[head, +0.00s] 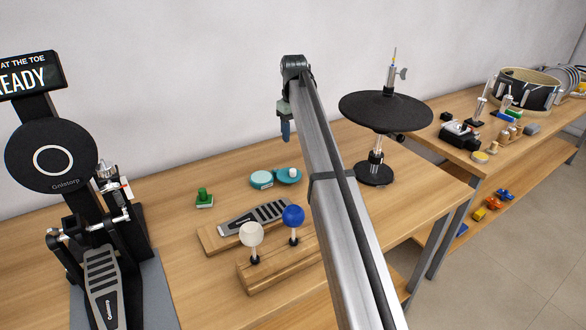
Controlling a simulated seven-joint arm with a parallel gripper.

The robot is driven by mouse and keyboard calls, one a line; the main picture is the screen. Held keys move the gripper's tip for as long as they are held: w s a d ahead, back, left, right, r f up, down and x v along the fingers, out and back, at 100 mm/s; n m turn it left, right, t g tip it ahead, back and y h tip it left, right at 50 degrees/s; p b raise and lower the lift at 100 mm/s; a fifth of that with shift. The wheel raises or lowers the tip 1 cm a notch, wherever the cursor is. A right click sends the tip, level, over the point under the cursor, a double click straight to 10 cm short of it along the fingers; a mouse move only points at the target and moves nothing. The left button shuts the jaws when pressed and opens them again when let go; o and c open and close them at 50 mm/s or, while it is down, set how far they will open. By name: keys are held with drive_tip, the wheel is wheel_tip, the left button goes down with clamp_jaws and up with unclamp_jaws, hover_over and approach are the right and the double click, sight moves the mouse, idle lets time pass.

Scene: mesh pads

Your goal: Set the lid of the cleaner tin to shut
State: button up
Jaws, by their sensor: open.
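The cleaner tin looks like a pair of small teal rounds on the wooden table, left of my arm. The left round (262,180) has a pale top. The right round (287,177) has a small white piece on it, and the two touch or nearly touch. I cannot tell for certain which round is the lid; the lid does not look shut over the tin. My gripper (285,136) hangs from the far end of my arm, above and behind the tin, apart from it. It is open, and no held object shows; its fingers are small in this view.
In front of the tin are a pedal plate (254,217) and a wooden block (278,264) with white and blue balls on stems. A green knobbed piece (204,197) lies left. A drum pedal (102,280) stands far left, a black cymbal stand (376,172) right.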

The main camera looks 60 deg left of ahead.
sight(293, 170)
drive_tip(key=f, duration=1.4)
drive_tip(key=shift+s+d, duration=0.15)
drive_tip(key=shift+s, duration=0.05)
drive_tip(key=shift+c, duration=0.2)
clamp_jaws()
